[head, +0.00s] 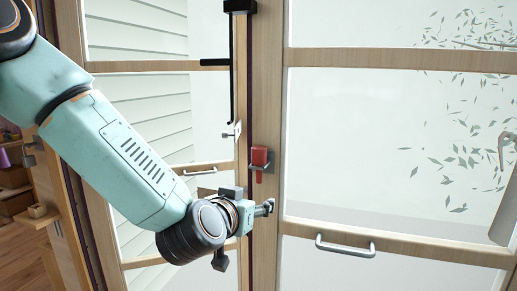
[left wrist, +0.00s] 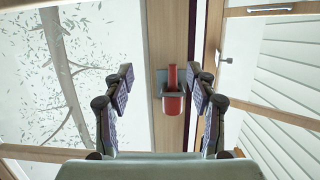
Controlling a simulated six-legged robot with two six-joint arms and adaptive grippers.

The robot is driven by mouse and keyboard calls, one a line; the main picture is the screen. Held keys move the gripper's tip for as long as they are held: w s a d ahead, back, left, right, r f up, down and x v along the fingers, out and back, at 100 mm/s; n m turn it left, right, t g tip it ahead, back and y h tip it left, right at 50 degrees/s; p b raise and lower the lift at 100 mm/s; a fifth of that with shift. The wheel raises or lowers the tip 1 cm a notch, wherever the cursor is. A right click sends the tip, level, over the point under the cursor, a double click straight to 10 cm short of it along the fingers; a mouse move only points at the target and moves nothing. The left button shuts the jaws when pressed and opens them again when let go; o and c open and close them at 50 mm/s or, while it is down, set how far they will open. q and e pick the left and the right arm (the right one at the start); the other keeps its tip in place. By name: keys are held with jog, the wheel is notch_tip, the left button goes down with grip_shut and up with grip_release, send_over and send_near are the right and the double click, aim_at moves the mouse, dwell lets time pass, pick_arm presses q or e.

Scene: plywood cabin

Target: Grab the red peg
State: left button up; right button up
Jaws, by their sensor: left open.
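The red peg (head: 260,157) sits upright in a small grey holder (head: 257,167) on the wooden door post. Its wide part is above the holder and its narrow end shows below. My left gripper (head: 268,207) is a little below the peg in the head view, apart from it. In the left wrist view, which looks upside down, the left gripper (left wrist: 160,84) is open and empty. The red peg (left wrist: 173,100) shows beyond the fingers, between them and nearer the right finger. My right gripper is in neither view.
Glazed doors with wooden frames stand on both sides of the post (head: 264,240). A metal handle (head: 345,247) sticks out at the lower right. A black vertical bar (head: 231,80) and a small latch (head: 233,131) are up and left of the peg. A shelf (head: 38,216) is far left.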

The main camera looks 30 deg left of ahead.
pick_arm(q)
jog(key=t+p, duration=0.1)
jog(key=p, duration=0.1)
send_near(257, 157)
jog(key=w+f, duration=0.1)
jog(key=w, duration=0.1)
jog(key=w+b, duration=0.1)
jog(key=w+f+y+b, duration=0.1)
jog(key=shift+w+a+n+b, duration=0.2)
jog(key=shift+w+n+b, duration=0.1)
jog(key=shift+w+b, duration=0.1)
jog(key=shift+w+a+r+t+b, duration=0.15)
jog(key=shift+w+t+b, duration=0.15)
jog(key=shift+w+b, duration=0.2)
jog(key=x, duration=0.4)
jog(key=shift+w+a, duration=0.3)
jog(key=shift+a, duration=0.05)
jog(key=shift+s+d, duration=0.15)
jog(key=shift+s, duration=0.05)
jog(key=shift+s+d+r, duration=0.1)
jog(key=shift+s+r, duration=0.05)
jog(key=shift+c, duration=1.3)
jog(key=shift+w, duration=0.25)
jog(key=c, duration=0.5)
jog(key=shift+c, duration=0.5)
jog(key=shift+s, duration=0.15)
jog(key=shift+c, duration=0.4)
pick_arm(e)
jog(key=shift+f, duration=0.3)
